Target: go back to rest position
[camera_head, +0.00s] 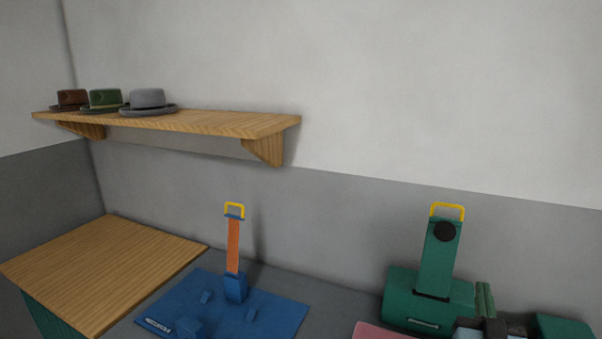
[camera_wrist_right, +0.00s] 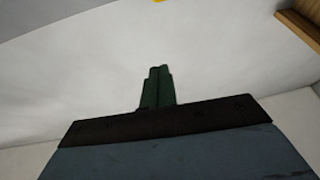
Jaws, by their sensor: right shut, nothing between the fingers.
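My right gripper (camera_head: 485,287) is at the bottom right of the head view, in front of the right part of the green machine. Its green fingers stand upright and close together, with nothing held. In the right wrist view my right gripper (camera_wrist_right: 158,70) also shows shut and empty, its fingers pointing up the picture against a pale wall. My left gripper is not in view.
A green machine (camera_head: 402,297) with a yellow-handled upright stands beside the gripper. A blue board (camera_head: 280,314) carries an orange-and-blue post. A wooden table (camera_head: 100,265) is at left. Several hats sit on the wall shelf (camera_head: 215,122). A pink surface (camera_head: 385,332) shows at the bottom.

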